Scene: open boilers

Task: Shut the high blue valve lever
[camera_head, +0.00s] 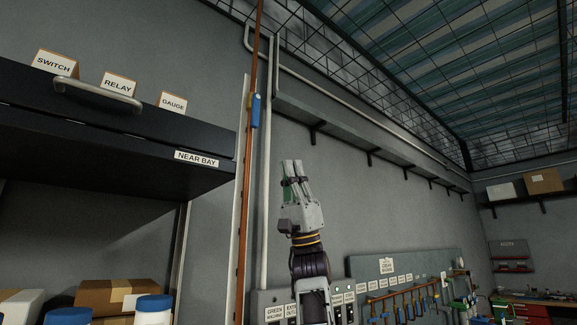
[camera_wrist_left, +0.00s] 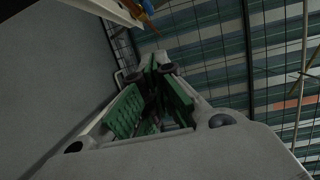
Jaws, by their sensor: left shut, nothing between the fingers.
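The high blue valve lever (camera_head: 256,110) sits on a vertical copper pipe (camera_head: 249,150) in the head view, left of and above my left gripper. It hangs along the pipe. In the left wrist view a small blue part (camera_wrist_left: 148,6) shows at the top edge next to the orange-brown pipe, partly cut off. My left gripper (camera_head: 292,163) points up, shut and empty, apart from the lever. Its green finger pads (camera_wrist_left: 152,72) show close together in the wrist view. My right gripper is not in view.
A dark cabinet marked NEAR BAY (camera_head: 197,157) juts out at the left. A long grey wall shelf (camera_head: 345,130) runs behind my left gripper. A label panel (camera_head: 275,303) and a board of several small levers (camera_head: 405,300) are lower down. Open air lies between gripper and pipe.

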